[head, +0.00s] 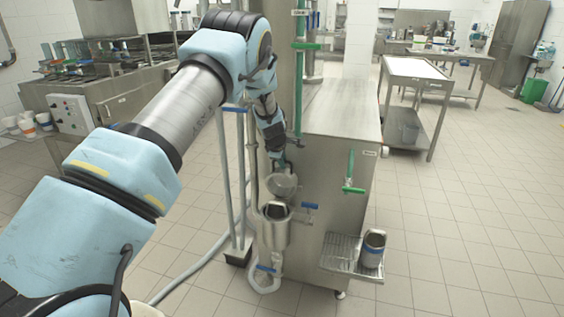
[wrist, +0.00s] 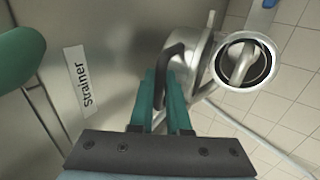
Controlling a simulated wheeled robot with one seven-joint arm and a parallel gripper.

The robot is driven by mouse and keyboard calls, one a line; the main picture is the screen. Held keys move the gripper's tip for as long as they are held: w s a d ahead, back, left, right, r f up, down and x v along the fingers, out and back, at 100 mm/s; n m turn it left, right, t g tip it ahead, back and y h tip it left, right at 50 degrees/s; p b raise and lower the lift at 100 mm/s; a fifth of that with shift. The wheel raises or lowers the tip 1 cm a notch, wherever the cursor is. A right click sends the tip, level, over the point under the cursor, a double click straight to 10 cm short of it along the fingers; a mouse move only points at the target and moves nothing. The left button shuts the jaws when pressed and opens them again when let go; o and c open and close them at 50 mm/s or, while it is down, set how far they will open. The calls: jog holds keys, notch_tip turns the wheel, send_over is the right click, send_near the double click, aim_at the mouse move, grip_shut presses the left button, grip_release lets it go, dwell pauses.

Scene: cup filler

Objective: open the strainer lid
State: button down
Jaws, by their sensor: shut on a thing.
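The strainer (head: 274,235) is a steel pot on the side of the steel machine. Its round lid (head: 284,187) is raised and tilted up above the pot, leaving the dark mouth open. In the wrist view the strainer's mouth (wrist: 219,72) shows a pale ring with a metal bar inside, and the lid (wrist: 190,58) stands to its left. My gripper (wrist: 163,78) has green fingers shut on the black lid handle (wrist: 172,56). In the head view my gripper (head: 281,164) is just above the lid, small and partly hidden by my wrist.
A "Strainer" label (wrist: 79,77) is on the machine panel. A blue-handled valve (head: 310,206) sits right of the pot, with another blue handle (head: 267,268) below. A green valve (head: 351,178) is above a drip tray (head: 340,254) holding a metal cup (head: 373,249). Floor at right is clear.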

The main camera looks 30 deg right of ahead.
jog(key=shift+w+d, duration=0.45)
jog(key=shift+w, duration=0.05)
jog(key=c, duration=0.9)
grip_release()
jog(key=shift+f, duration=0.1)
jog(key=b+v, duration=0.3)
jog(key=v, duration=0.7)
jog(key=shift+r, duration=0.4)
jog(key=shift+s, duration=0.1)
jog(key=shift+a, duration=0.1)
